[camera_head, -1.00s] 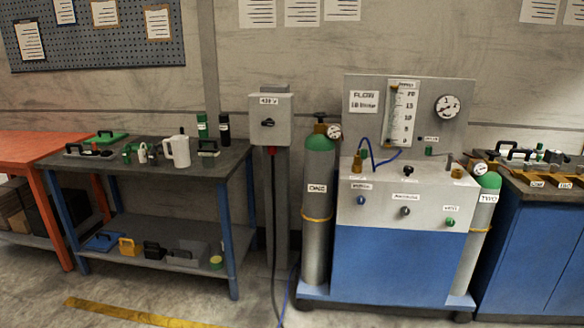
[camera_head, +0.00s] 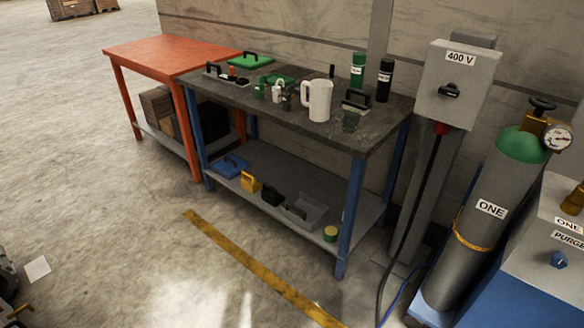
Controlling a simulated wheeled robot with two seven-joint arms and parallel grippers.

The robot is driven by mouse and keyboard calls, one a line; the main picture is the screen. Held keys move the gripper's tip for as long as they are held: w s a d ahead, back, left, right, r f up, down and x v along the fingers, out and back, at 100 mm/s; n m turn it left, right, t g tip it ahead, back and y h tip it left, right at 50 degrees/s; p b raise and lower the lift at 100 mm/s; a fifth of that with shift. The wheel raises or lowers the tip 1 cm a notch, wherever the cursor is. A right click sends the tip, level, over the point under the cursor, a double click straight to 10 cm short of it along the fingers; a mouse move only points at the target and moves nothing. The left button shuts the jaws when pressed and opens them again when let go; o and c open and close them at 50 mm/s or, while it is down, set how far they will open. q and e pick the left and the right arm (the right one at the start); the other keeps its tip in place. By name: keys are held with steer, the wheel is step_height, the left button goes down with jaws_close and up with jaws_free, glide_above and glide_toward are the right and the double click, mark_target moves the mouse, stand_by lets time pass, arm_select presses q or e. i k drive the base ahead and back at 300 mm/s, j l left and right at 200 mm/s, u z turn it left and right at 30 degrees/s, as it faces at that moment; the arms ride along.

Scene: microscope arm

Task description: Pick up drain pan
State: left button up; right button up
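A grey open pan with a dark handle (camera_head: 305,212), which looks like the drain pan, sits on the lower shelf of the dark-topped workbench, toward its right half. A black-handled item stands close on its left. The bench top and front right leg leave the pan mostly visible.
The workbench (camera_head: 372,122) holds a white jug (camera_head: 318,100), bottles and small tools. A blue item (camera_head: 231,166), a yellow one (camera_head: 251,182) and a green-topped tin (camera_head: 330,233) share the lower shelf. An orange table (camera_head: 150,52) stands left; gas cylinder ONE (camera_head: 480,205) stands right. Floor in front is open.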

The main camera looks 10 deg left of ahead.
mark_target(308, 213)
steer(key=i+j+u, duration=0.1)
steer(key=i+j, duration=0.15)
steer(key=i, duration=0.3)
steer(key=i+j+u, duration=0.15)
steer(key=i, duration=0.4)
steer(key=i+j+z, duration=0.1)
steer(key=j, duration=0.25)
steer(key=i+j+z, duration=0.1)
steer(key=i+j, duration=0.15)
steer(key=j, duration=0.15)
steer(key=i+j+z, duration=0.1)
steer(key=j, duration=0.25)
steer(key=i+j+z, duration=0.1)
steer(key=j, duration=0.3)
steer(key=i+j+z, duration=0.1)
steer(key=j, duration=0.3)
steer(key=i+j+z, duration=0.1)
steer(key=j, duration=0.35)
steer(key=i, duration=0.1)
